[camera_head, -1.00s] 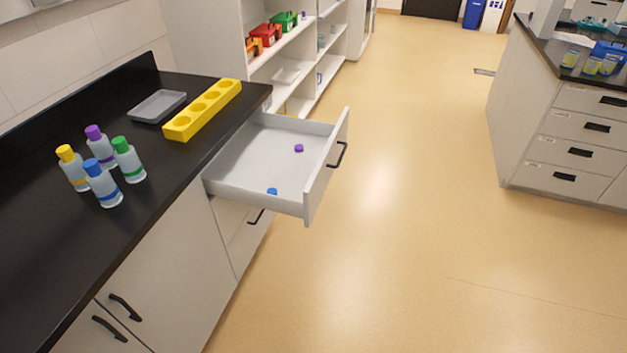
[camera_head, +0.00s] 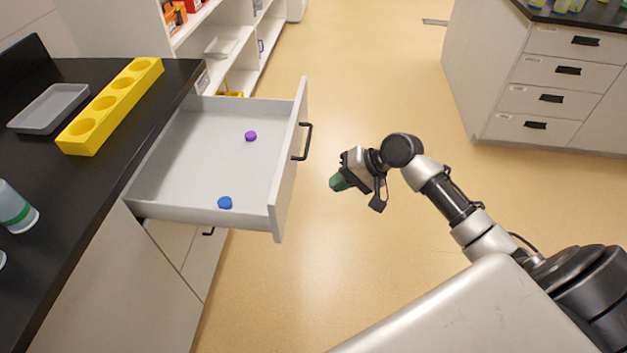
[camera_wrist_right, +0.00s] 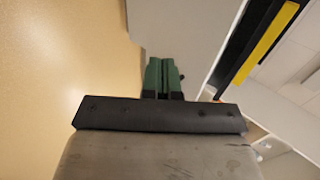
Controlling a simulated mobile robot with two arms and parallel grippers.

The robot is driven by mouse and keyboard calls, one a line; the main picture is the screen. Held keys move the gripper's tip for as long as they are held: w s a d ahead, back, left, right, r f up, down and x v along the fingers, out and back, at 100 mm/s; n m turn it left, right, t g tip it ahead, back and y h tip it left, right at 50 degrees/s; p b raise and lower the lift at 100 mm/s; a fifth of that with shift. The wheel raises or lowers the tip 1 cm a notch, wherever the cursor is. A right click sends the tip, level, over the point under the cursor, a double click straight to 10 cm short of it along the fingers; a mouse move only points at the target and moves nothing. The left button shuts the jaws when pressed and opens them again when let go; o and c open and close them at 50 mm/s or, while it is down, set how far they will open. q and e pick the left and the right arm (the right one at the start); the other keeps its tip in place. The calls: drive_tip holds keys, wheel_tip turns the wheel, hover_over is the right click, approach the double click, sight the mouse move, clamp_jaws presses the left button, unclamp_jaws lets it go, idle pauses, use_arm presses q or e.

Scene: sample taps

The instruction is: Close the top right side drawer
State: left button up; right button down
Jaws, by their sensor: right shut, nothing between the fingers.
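The top drawer (camera_head: 215,158) of the left counter is pulled out, grey-white inside. A purple cap (camera_head: 251,136) and a blue cap (camera_head: 225,202) lie in it. Its front carries a black handle (camera_head: 304,142) facing right. My right gripper (camera_head: 337,182) has green fingers and is to the right of the drawer front, apart from it in the head view. In the right wrist view its green fingers (camera_wrist_right: 163,75) are together with nothing between them, and a pale panel, likely the drawer front, is beyond them. My left gripper is not in view.
A yellow rack (camera_head: 112,105) and a grey tray (camera_head: 48,108) stand on the black counter, with a green-banded bottle (camera_head: 15,207) at the left edge. A second drawer unit (camera_head: 545,90) stands across the aisle. The floor between is clear.

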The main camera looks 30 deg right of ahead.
sight(285, 199)
drive_tip(key=x, duration=0.3)
drive_tip(key=r+x, duration=0.1)
drive_tip(key=x, duration=0.3)
drive_tip(key=a+x, duration=0.1)
drive_tip(key=x, duration=0.2)
drive_tip(key=shift+w+a, duration=0.2)
drive_tip(key=shift+w, duration=0.3)
drive_tip(key=shift+w+a, duration=0.35)
drive_tip(key=shift+a, duration=0.15)
